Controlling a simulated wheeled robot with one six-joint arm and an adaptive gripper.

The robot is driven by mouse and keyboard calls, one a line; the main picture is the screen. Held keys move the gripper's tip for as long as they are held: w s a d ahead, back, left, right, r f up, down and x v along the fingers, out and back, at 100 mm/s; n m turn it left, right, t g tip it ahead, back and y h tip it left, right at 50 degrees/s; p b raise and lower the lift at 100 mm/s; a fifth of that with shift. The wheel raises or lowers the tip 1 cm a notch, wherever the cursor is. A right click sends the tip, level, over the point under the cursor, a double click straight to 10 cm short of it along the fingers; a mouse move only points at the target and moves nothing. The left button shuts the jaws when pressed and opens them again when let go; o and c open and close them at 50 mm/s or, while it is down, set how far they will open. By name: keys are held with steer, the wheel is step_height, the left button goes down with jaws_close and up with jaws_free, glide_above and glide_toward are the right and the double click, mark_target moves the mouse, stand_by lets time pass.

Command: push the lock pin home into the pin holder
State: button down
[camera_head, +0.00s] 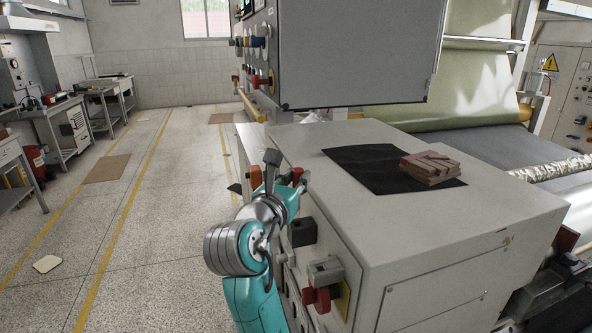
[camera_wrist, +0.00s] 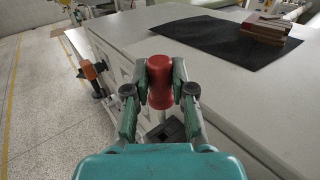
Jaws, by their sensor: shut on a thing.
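In the wrist view, a red rounded handle (camera_wrist: 159,82), seemingly of the lock pin, stands between the fingers of my gripper (camera_wrist: 159,98), which is shut on it. A short pale shaft shows just below the handle. A dark block (camera_wrist: 172,131), possibly the pin holder, shows below and behind the fingers. How far the pin sits in it is hidden. In the head view, my gripper (camera_head: 290,182) is beside the machine cabinet's left face, and a bit of red (camera_head: 297,173) shows at its fingers. A dark block (camera_head: 302,232) sits on that face below.
The grey cabinet (camera_head: 400,240) bears a black mat (camera_head: 365,167) with stacked brown blocks (camera_head: 430,169). A grey fitting with a red knob (camera_head: 317,299) juts from its near side. An orange cylinder (camera_wrist: 88,70) stands farther along the side. The floor (camera_head: 150,240) at left is largely clear.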

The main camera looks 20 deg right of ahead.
mark_target(295, 227)
steer(key=shift+f, duration=1.4)
steer(key=shift+f, duration=2.75)
stand_by(0.3)
steer(key=c, duration=0.9)
jaws_free()
steer(key=shift+a, duration=0.1)
steer(key=v, duration=1.2)
steer(key=shift+s, duration=0.1)
